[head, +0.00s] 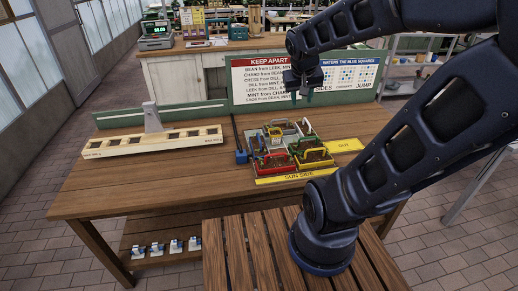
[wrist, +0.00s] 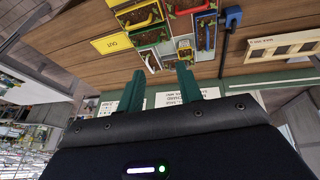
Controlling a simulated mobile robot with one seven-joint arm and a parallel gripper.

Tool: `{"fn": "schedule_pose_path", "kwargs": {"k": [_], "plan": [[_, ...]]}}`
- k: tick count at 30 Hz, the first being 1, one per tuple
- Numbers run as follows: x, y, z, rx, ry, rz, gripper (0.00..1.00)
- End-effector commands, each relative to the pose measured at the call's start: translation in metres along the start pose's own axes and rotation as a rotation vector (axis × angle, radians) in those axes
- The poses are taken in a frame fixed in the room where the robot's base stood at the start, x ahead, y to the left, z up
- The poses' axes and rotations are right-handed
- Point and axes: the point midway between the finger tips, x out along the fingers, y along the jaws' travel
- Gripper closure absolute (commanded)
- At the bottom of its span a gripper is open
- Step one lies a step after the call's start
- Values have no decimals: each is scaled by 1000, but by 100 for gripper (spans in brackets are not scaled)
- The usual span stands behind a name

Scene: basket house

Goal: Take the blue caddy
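The blue caddy (head: 257,144) stands on the left side of a tight cluster of caddies on the wooden table. It holds soil and plants, and also shows in the wrist view (wrist: 205,33), beside the red caddy (wrist: 183,6). My gripper (head: 301,98) is above the back of the table, behind and to the right of the blue caddy and apart from it. Its two green fingers are spread with nothing between them, as the wrist view also shows (wrist: 159,88).
A red caddy (head: 273,164) and yellow caddy (head: 315,158) stand in front. A dark rod with a blue block (head: 241,157) lies just left. A pale slotted rack (head: 155,142) is farther left. A sign board (head: 345,78) rises behind. The front left tabletop is clear.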

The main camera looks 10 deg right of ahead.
Motion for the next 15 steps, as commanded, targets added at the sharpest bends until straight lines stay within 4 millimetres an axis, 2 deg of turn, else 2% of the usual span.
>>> {"fn": "schedule_pose_path", "kwargs": {"k": [8,15], "plan": [[53,-20,-42,-7,6,89,64],[102,-50,-70,-30,26,119,64]]}}
